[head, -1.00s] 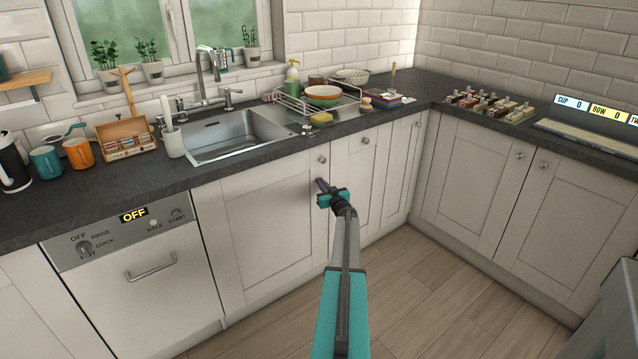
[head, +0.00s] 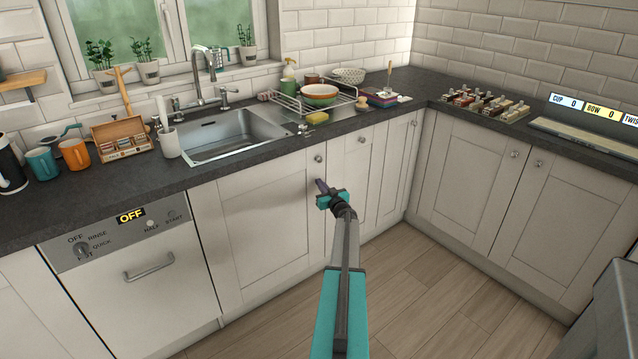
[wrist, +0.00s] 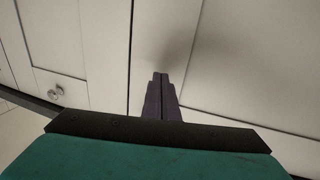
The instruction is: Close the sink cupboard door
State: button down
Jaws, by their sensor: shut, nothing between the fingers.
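The sink cupboard door (head: 262,232) is a pale shaker panel under the sink, between the dishwasher and the narrower doors to the right. It looks flush, or nearly flush, with its neighbours. Its round knob (head: 318,159) is at the upper right corner. My gripper (head: 320,186) is shut and empty, just below that knob near the door's right edge. In the wrist view the shut fingers (wrist: 160,85) point at a pale door face beside a vertical gap. Whether the fingertips touch the door I cannot tell.
A dishwasher (head: 135,280) with a bar handle is left of the door. Corner cupboards (head: 465,180) stand to the right. The wooden floor (head: 430,300) in front is clear.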

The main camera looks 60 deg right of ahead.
jog(key=s+a, duration=0.3)
jog(key=s, duration=0.8)
jog(key=shift+s+a+f+b, duration=0.2)
jog(key=shift+s+b, duration=0.05)
jog(key=shift+b, duration=0.15)
